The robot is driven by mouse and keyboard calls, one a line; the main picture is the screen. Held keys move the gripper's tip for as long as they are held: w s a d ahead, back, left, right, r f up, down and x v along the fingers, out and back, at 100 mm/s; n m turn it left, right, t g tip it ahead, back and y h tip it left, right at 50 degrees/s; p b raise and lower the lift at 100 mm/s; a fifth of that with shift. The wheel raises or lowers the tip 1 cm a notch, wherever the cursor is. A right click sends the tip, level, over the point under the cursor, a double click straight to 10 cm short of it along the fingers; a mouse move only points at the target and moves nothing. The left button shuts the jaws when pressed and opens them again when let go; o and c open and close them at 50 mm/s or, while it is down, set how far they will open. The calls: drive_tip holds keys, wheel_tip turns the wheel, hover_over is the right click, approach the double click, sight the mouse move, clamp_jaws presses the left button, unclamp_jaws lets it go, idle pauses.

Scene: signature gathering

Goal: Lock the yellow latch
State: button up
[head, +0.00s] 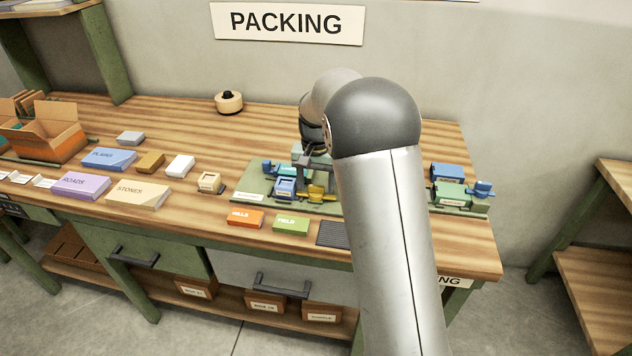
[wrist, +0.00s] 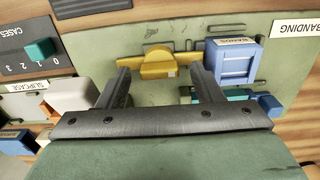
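The yellow latch (wrist: 158,64) is a flat bar with a raised rounded middle. It lies on the green board (wrist: 100,45) in the wrist view. In the head view the yellow latch (head: 317,192) shows at the front of the board, partly behind my arm. My gripper (wrist: 160,72) is open, with one finger on each side of the latch's middle and nothing clearly held. Whether the fingers touch the latch cannot be told. In the head view my gripper (head: 313,160) is above the board and partly hidden by my arm.
A blue box (wrist: 234,62) stands close to the right finger, with teal parts (wrist: 238,95) below it. A teal slider (wrist: 40,48) sits on a numbered CASES panel at left. Orange (head: 245,218) and green (head: 291,224) boxes lie in front of the board.

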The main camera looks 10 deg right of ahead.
sight(316, 186)
wheel_tip(316, 186, up, 17)
drive_tip(key=shift+r, duration=0.2)
idle(0.5)
drive_tip(key=shift+s, duration=0.1)
